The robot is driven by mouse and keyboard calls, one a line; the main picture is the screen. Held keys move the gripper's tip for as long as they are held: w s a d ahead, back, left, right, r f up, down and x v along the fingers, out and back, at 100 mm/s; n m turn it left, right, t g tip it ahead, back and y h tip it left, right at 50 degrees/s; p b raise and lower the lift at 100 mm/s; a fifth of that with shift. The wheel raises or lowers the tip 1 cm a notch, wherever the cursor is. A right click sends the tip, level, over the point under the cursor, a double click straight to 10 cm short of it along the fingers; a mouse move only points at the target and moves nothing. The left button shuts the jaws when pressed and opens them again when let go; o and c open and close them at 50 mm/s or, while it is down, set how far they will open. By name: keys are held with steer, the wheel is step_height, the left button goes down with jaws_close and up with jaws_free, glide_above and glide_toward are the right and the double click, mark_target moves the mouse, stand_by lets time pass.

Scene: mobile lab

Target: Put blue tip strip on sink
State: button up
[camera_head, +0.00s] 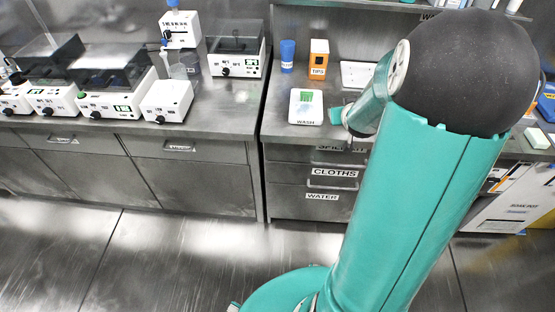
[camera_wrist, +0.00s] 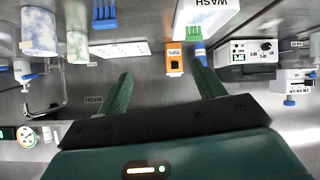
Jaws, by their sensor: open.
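A blue toothed strip (camera_wrist: 104,14), which looks like the blue tip strip, shows at the top edge of the wrist view, partly cut off. I do not make it out in the head view. My gripper is open and empty, its two green fingers (camera_wrist: 160,92) spread apart in the wrist view. In the head view the gripper (camera_head: 340,114) is mostly hidden by my arm, over the counter right of the white WASH tray (camera_head: 305,117). The strip is beyond the fingertips and not between them. A metal spout (camera_wrist: 62,88) and WASH label show at left in the wrist view; the sink basin is not clearly visible.
A green piece (camera_head: 306,96) is on the WASH tray. An orange TIPS box (camera_head: 319,60), blue cylinder (camera_head: 287,56) and flat white speckled plate (camera_head: 352,75) stand behind. Several instruments (camera_head: 235,55) fill the left counter. Two bottles (camera_wrist: 39,32) (camera_wrist: 77,45) stand near the strip.

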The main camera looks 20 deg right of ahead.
steer(key=s+a+r+n+g+y, duration=0.1)
steer(key=s+a+r, duration=0.3)
steer(key=a, duration=0.5)
steer(key=s+a+r+n+g+y, duration=0.1)
steer(key=s+a+r, duration=0.1)
steer(key=a+r, duration=0.65)
steer(key=s+a+r+n+g+y, duration=0.1)
steer(key=s+a+n+g+y, duration=0.1)
steer(key=s+a, duration=1.1)
steer(key=shift+s+a+r+y, duration=0.2)
steer(key=shift+a+y, duration=0.3)
steer(key=shift+y, duration=0.1)
